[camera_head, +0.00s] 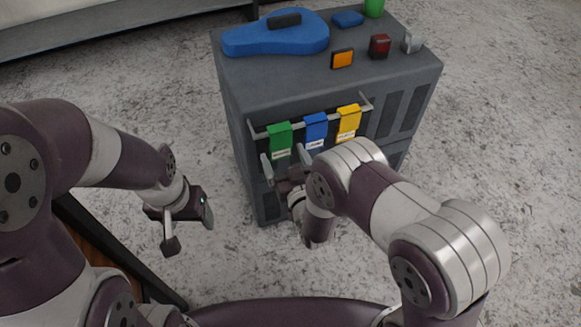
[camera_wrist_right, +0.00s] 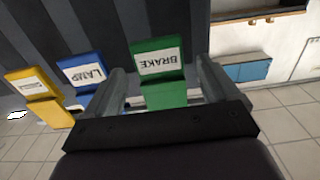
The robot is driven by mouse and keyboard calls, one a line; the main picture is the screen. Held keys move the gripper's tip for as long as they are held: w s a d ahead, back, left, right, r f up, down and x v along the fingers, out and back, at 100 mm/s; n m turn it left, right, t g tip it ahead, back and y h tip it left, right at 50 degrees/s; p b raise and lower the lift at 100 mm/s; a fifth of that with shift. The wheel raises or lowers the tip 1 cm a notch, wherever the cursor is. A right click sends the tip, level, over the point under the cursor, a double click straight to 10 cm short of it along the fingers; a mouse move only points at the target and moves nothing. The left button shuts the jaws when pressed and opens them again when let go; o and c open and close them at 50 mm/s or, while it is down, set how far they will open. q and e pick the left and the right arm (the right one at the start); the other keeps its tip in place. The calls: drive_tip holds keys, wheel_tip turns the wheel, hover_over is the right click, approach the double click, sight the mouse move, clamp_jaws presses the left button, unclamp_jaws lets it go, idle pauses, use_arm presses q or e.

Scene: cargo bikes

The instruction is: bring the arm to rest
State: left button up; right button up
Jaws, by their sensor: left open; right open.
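My right gripper (camera_head: 285,163) is open in front of the cabinet, just below the green tag (camera_head: 280,140). In the right wrist view the green tag (camera_wrist_right: 160,68), labelled BRAKE, shows between the two open fingers, without clear contact. A blue tag (camera_head: 315,131), labelled LAMP in the wrist view (camera_wrist_right: 84,72), and a yellow tag (camera_head: 348,122) hang beside it on a rail (camera_head: 258,133). My left gripper (camera_head: 188,228) is open and empty over the speckled floor, left of the cabinet.
The grey cabinet (camera_head: 241,167) carries a blue case (camera_head: 270,38), an orange-faced block (camera_head: 342,58), a red-faced block (camera_head: 380,45), a small grey part (camera_head: 412,42), a blue item (camera_head: 348,18) and a green object (camera_head: 374,8). Floor between my left gripper and the cabinet is clear.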

drive_tip(key=p+v, duration=0.3)
drive_tip(key=v, duration=0.7)
drive_tip(key=w+d+r+m+g+h, duration=0.2)
drive_tip(key=w+d+r+g+h, duration=0.2)
drive_tip(key=w+d+g, duration=0.3)
drive_tip(key=s+d+r+g+h+p, duration=0.1)
drive_tip(key=s+d+r+g, duration=0.2)
drive_tip(key=s, duration=0.3)
drive_tip(key=s+d+r+m+g+p, duration=0.1)
drive_tip(key=s+d+r+g, duration=0.1)
drive_tip(key=s+r+g, duration=0.3)
drive_tip(key=s+d+r+g+h+p, duration=0.1)
drive_tip(key=s+d+r, duration=0.15)
drive_tip(key=s, duration=0.35)
wheel_tip(320, 180, up, 31)
drive_tip(key=p, duration=3.1)
drive_tip(key=shift+r+p, duration=0.2)
drive_tip(key=shift+p, duration=0.15)
drive_tip(key=shift+s+d, duration=0.1)
